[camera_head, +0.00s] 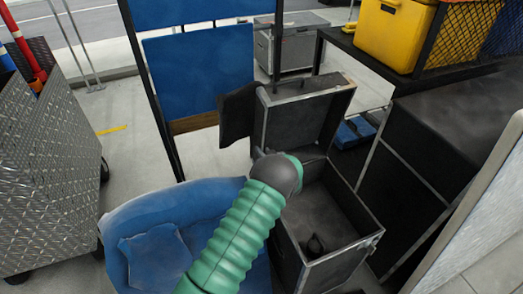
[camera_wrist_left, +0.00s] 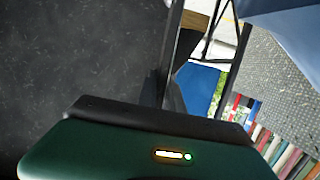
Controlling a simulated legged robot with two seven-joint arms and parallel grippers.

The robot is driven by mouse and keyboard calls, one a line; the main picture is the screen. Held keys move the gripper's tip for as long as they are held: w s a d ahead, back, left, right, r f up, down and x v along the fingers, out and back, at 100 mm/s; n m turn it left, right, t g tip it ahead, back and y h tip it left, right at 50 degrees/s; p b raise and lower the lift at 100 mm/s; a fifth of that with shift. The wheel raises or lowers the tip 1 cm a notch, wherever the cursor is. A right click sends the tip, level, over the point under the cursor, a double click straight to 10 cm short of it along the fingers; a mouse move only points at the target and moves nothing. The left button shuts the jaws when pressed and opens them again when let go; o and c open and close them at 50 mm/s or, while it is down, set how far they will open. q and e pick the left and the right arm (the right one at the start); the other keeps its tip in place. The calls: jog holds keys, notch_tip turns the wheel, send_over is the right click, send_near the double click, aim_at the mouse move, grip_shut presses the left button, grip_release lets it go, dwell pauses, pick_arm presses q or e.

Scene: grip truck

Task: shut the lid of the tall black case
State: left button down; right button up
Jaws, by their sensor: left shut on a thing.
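The tall black case (camera_head: 363,262) stands open at the centre right of the head view, with a dark, empty-looking interior and a small dark item at its bottom. Its lid (camera_head: 296,125) stands raised at the far side, its hollow inner face toward me. My left gripper (camera_head: 282,168) is at the lower left of the lid, at the end of my green arm. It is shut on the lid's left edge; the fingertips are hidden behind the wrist. In the left wrist view, the lid's dark face (camera_wrist_left: 80,50) fills the left and its edge runs down toward the gripper. My right gripper is out of view.
A blue chair (camera_head: 150,225) stands just left of the case. A black cabinet (camera_head: 430,150) stands close on the right, with a yellow bin (camera_head: 393,35) above. A diamond-plate metal cart (camera_head: 55,165) is at the left. Blue panels (camera_head: 200,75) stand behind.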

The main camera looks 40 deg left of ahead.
pick_arm(q)
jog(key=shift+d, duration=0.2)
jog(key=d, duration=0.1)
jog(key=s+d, duration=0.1)
jog(key=d+p, duration=0.1)
jog(key=shift+s+f, duration=0.3)
jog(key=shift+d, duration=0.2)
dwell(0.3)
jog(key=shift+s+d+f, duration=0.35)
jog(key=shift+s+d, duration=0.1)
jog(key=shift+d, duration=0.3)
jog(key=shift+s+d+f, duration=0.35)
jog(key=shift+s+d, duration=0.05)
jog(key=shift+d, duration=0.35)
jog(key=shift+s+d+f, duration=0.4)
jog(key=shift+d+f, duration=0.15)
jog(key=shift+d, duration=0.2)
jog(key=shift+s+d+f, duration=0.35)
jog(key=shift+d+f, duration=0.15)
jog(key=shift+d, duration=0.2)
